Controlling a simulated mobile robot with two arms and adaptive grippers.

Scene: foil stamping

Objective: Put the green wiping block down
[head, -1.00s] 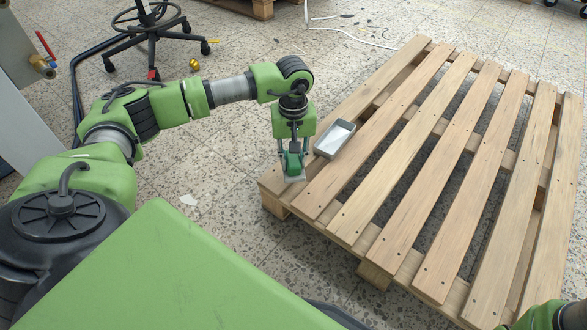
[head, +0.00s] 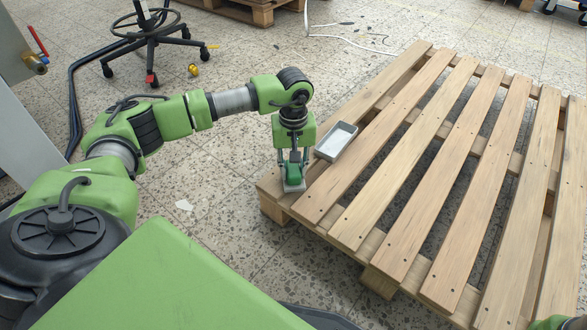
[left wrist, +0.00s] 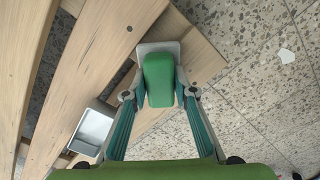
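The green wiping block (head: 295,177) has a green grip on a flat grey base. It is at the near left corner of the wooden pallet (head: 383,229), with its base low over the boards; I cannot tell for sure whether it touches them. My left gripper (head: 293,165) points down with its fingers on both sides of the green grip, shut on it. In the left wrist view the block (left wrist: 159,80) sits between the two fingertips, over the pallet's end boards. My right gripper is not in view; only a bit of green arm shows at the bottom right.
A small grey tray (head: 336,141) lies on the pallet's left edge, just beyond the block. The slats to the right are bare, with gaps between them. A wheeled chair base (head: 150,42) and a white cable (head: 345,37) are on the floor behind.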

